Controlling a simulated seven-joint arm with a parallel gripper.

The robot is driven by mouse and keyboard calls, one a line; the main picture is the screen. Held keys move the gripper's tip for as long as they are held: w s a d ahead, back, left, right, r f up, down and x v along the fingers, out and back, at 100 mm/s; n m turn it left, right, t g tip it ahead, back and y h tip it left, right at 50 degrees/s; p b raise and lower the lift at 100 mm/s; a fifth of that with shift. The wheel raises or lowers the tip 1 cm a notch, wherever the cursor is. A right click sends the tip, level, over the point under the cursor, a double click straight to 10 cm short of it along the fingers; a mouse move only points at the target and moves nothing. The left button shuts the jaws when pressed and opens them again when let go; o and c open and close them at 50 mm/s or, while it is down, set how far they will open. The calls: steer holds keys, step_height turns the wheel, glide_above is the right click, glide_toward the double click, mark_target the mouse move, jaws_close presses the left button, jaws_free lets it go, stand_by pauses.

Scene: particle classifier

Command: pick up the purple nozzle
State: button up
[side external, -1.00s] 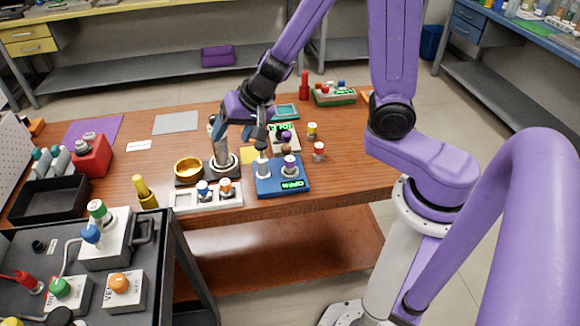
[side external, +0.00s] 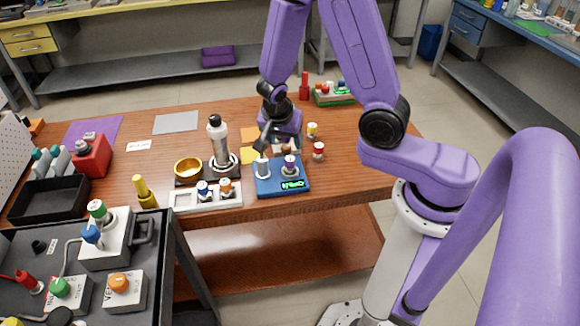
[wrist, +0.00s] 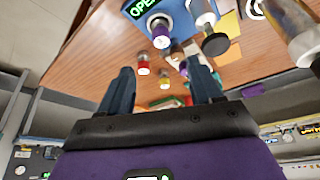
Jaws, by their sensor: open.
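A nozzle with a purple band and white body (side external: 290,164) stands upright on the blue block (side external: 270,188) with a lit green display. In the wrist view, this nozzle (wrist: 160,34) is at the top, beyond the fingertips, beside the green "OPEN" display. Another small purple piece (wrist: 183,68) shows between the fingers in the wrist view, below a brown knob (wrist: 177,53); which one is the nozzle meant, I cannot tell. My gripper (wrist: 162,75) is open with nothing between its fingers. In the side view, my gripper (side external: 273,142) hangs just behind the blue block, partly hiding what lies there.
A silver cylinder (side external: 218,142) stands in a dark base beside a gold bowl (side external: 188,168). Yellow (side external: 312,130) and red (side external: 319,150) pieces stand right of my gripper. The table's right end is mostly clear.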

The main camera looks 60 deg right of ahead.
mark_target(290, 159)
steer(key=x, duration=0.9)
steer(key=shift+a, duration=0.1)
steer(key=shift+x, duration=2.65)
steer(key=shift+w+r, duration=0.1)
steer(key=shift+w, duration=0.05)
steer(key=shift+c, duration=0.3)
jaws_close()
steer(key=shift+r, duration=0.15)
